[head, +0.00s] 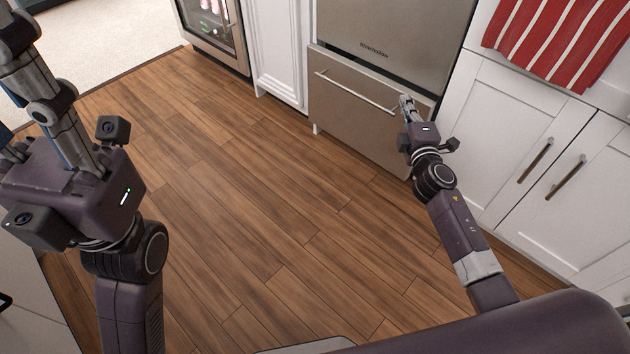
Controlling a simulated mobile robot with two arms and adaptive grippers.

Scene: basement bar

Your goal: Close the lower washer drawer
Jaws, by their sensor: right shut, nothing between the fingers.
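The lower washer drawer (350,110) is a stainless steel front with a long bar handle (355,92), below the larger steel upper panel (395,35). A dark gap shows along its top edge, and its front stands slightly forward of the upper panel. My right gripper (405,102) is shut and empty, with its fingertips at the right end of the drawer front, close to the handle's end. Whether they touch is unclear. My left gripper (14,95) is at the left edge, away from the drawer, its fingers apart and partly cut off by the frame.
White cabinets with dark handles (535,160) stand right of the drawer, close to my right arm. A red striped towel (560,35) hangs above them. A narrow white cabinet (277,45) and a glass-front cooler (215,30) stand to the left. The wood floor (230,180) is clear.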

